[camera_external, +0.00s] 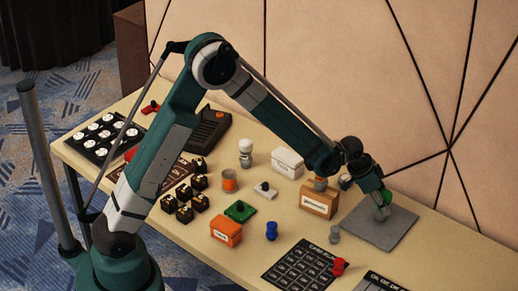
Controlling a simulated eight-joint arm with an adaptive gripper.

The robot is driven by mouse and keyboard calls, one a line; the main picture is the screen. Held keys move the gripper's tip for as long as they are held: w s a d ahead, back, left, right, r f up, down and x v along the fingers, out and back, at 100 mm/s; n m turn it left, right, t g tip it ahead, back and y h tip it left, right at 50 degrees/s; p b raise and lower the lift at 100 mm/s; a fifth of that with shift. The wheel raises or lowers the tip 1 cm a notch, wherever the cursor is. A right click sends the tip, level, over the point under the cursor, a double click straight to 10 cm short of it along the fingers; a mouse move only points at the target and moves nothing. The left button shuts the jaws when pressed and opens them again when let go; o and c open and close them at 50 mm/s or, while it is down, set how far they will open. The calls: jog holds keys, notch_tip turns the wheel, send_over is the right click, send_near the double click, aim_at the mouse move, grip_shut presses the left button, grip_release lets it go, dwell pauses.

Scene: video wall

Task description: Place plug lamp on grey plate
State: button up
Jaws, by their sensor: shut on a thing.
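The grey plate (392,229) lies flat on the right part of the table, close to the wall. My gripper (381,203) points down over the plate's upper left part.
A brown box (318,203) stands left of the plate, with a white box (287,163) behind it. The plate's right side is clear.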

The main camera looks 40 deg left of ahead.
jog(key=shift+f, duration=0.25)
jog(key=shift+f, duration=0.15)
jog(key=o, duration=0.9)
jog(key=shift+o, duration=0.2)
jog(key=shift+r, duration=0.2)
jog(key=p+v, duration=0.2)
jog(key=v, duration=1)
jog(key=shift+a, duration=0.15)
